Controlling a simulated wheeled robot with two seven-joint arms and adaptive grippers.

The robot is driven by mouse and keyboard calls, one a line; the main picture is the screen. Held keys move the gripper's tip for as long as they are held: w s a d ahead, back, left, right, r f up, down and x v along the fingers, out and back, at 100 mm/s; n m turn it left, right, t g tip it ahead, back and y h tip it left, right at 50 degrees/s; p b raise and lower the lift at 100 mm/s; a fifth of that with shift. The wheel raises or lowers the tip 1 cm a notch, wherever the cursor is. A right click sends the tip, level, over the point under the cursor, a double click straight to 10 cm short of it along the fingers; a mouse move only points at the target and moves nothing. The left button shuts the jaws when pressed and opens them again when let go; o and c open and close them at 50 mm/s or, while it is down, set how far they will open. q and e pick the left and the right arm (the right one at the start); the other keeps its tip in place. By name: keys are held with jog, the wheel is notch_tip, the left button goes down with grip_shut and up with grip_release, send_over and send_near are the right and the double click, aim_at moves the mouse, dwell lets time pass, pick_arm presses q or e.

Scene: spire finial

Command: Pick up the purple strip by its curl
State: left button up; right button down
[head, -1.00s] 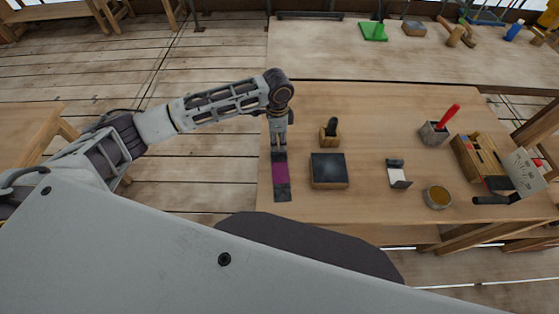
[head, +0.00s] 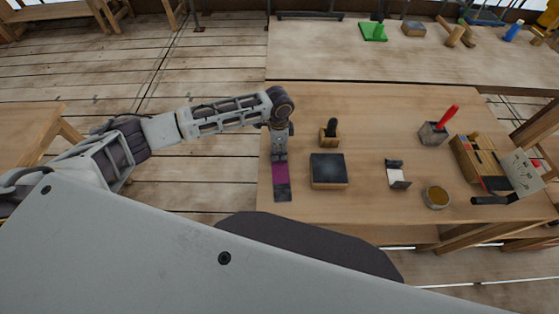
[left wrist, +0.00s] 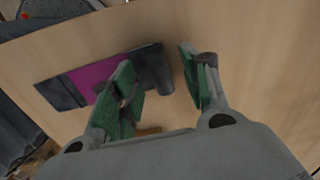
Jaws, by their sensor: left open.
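The purple strip (head: 281,174) lies flat near the left edge of the wooden table (head: 380,115); it has dark ends. In the left wrist view the strip (left wrist: 92,74) runs from a flat dark end at left to a raised dark curl (left wrist: 156,72). My left gripper (head: 280,156) points down over the curl end and hides most of it in the head view. In the left wrist view the green-padded fingers of my left gripper (left wrist: 157,62) are open, one on each side of the curl. I cannot tell whether they touch it. My right gripper is in neither view.
A black-topped block (head: 328,171) stands just right of the strip. A wooden holder (head: 329,137) with a dark piece is behind it. Farther right are a white piece (head: 397,175), a round tin (head: 437,198) and a grey cup (head: 432,134) with a red handle.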

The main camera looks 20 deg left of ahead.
pick_arm(q)
jog(key=shift+f, duration=0.4)
jog(key=shift+c, duration=0.2)
grip_shut()
